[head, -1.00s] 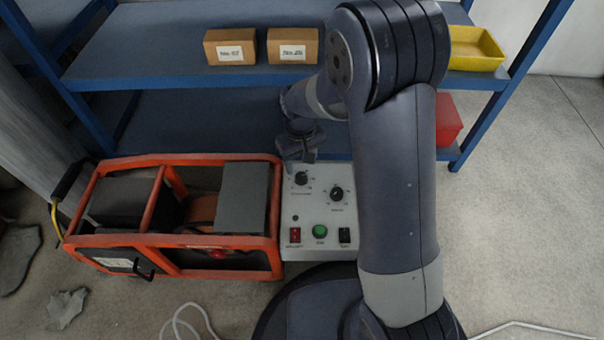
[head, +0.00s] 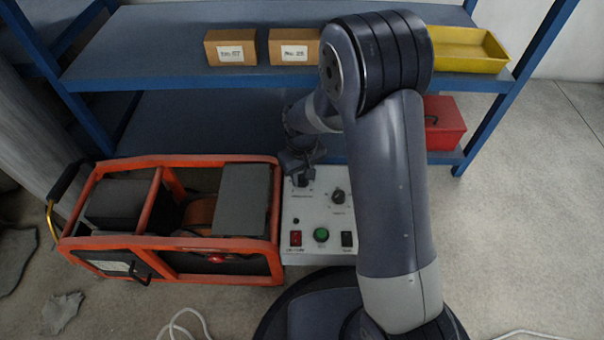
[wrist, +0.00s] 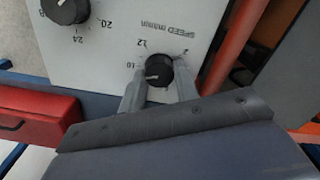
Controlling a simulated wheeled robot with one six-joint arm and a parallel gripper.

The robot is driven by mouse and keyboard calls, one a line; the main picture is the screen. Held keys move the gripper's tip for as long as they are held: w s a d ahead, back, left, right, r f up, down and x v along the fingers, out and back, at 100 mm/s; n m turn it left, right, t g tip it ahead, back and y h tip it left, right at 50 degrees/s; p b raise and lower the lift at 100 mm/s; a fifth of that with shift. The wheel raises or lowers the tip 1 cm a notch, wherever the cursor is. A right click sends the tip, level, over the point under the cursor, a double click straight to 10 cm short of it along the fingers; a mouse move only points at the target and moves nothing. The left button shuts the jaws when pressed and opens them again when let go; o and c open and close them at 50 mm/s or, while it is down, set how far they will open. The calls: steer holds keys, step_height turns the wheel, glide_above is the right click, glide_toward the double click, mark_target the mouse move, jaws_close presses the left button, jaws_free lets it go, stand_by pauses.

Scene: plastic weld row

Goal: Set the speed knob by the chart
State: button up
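The grey control panel (head: 308,222) stands beside the orange-framed machine. My gripper (head: 301,177) is low over its upper left knob in the head view and hides most of it. In the wrist view the black speed knob (wrist: 159,71) sits beyond and between the two fingertips of my gripper (wrist: 160,82). The fingers stand apart, one on each side of the knob; I cannot tell whether they touch it. The label "SPEED m/min" reads upside down. The knob's white mark points left, near the 10. I cannot make out a chart.
A second black knob (head: 338,196) is to the right, with a red switch (head: 295,238), green button (head: 321,235) and black switch (head: 347,239) below. The orange machine frame (head: 165,242) stands close on the left. Blue shelving (head: 180,75) rises behind, holding a red box (head: 445,125).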

steer(key=c, duration=0.4)
steer(key=shift+r+m+p, duration=0.15)
steer(key=shift+m+p, duration=0.15)
steer(key=shift+p, duration=0.2)
steer(key=shift+m+p, duration=0.4)
steer(key=shift+m, duration=0.2)
steer(key=o, duration=0.9)
steer(key=shift+o, duration=0.2)
step_height(320, 180, up, 10)
steer(key=p, duration=0.4)
steer(key=shift+r, duration=0.25)
